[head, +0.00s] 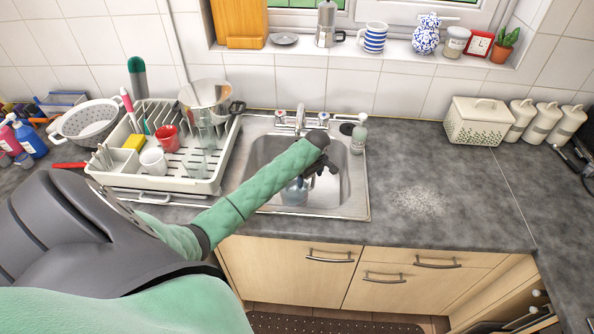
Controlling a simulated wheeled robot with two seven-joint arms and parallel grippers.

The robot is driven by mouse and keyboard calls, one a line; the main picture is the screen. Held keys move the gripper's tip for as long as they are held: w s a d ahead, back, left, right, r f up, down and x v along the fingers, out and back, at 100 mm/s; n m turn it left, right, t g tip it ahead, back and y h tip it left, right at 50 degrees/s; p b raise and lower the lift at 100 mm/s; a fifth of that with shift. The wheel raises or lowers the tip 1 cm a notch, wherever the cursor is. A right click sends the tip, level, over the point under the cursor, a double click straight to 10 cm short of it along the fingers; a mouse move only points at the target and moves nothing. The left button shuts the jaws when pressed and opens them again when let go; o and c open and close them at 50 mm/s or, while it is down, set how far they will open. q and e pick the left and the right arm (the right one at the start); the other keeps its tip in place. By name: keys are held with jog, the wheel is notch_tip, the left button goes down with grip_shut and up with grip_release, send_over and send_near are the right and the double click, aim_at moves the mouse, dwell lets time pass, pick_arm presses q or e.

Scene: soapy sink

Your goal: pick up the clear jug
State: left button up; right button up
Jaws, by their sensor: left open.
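A clear, bluish vessel that looks like the jug (294,194) stands in the steel sink (360,205), near the front left of the basin. My left arm reaches across from the left, and its dark gripper (318,172) is over the basin, above and to the right of the jug. The gripper is open, and the fingers look small and partly hidden by my wrist. I cannot tell whether they touch the jug. My forearm passes close to the jug's left side. My right gripper is out of view.
A white dish rack (190,184) with cups, clear glasses and a metal colander stands left of the sink. The tap (299,120) is behind the basin, and a soap bottle (359,135) stands at its back right corner. The counter (450,195) on the right is mostly clear.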

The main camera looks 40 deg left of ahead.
pick_arm(q)
jog(key=shift+a+f, duration=0.1)
jog(key=shift+f, duration=0.65)
jog(key=shift+w+f, duration=0.1)
jog(key=shift+f, duration=0.1)
jog(key=shift+r, duration=0.1)
grip_shut()
jog(key=shift+r, duration=0.15)
